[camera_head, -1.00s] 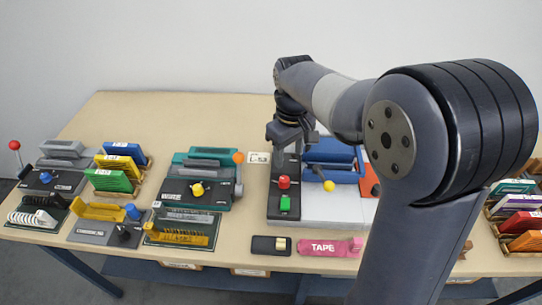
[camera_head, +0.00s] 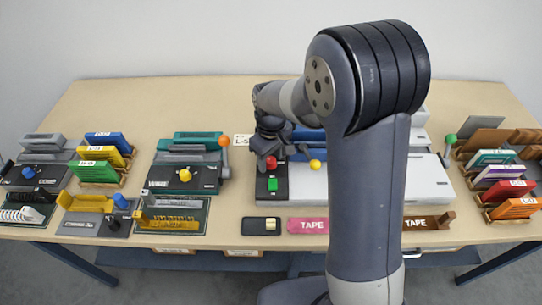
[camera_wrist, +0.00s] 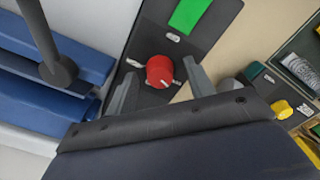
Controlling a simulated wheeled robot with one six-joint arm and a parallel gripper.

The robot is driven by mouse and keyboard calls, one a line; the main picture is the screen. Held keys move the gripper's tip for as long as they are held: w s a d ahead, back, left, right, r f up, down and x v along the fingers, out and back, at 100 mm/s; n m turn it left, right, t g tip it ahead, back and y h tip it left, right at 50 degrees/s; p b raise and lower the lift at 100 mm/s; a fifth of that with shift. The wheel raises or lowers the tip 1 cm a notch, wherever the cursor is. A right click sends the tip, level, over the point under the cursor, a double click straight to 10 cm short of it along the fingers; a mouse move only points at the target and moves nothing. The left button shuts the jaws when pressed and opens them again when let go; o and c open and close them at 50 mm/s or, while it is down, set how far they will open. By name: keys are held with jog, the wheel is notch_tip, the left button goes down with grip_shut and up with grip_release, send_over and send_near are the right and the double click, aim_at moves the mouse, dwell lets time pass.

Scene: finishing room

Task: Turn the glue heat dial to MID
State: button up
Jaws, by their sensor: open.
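A red dial (camera_head: 271,162) stands on a dark control panel (camera_head: 263,192), behind a green rectangular part (camera_head: 272,185). In the wrist view the red dial (camera_wrist: 160,71) has small white labels around it, too small to read. I cannot read which one says MID, nor any name for the dial. My gripper (camera_head: 268,150) is above and just behind the dial. In the wrist view my gripper (camera_wrist: 163,90) is open, with one finger on each side of the dial and gaps between. I cannot tell how far above it the fingertips are.
Right of the panel is a white-and-blue machine (camera_head: 430,175) with a yellow knob (camera_head: 315,165). A teal machine (camera_head: 165,180) with an orange-knobbed lever (camera_head: 224,141) stands to the left. A black item (camera_head: 262,225) and a pink TAPE block (camera_head: 307,226) lie in front.

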jog(key=c, duration=1)
jog(key=shift+m, duration=0.3)
jog(key=m+b, duration=0.1)
jog(key=m, duration=0.5)
jog(key=shift+m, duration=0.3)
jog(key=m, duration=0.6)
jog(key=shift+m, duration=0.4)
jog(key=o, duration=1)
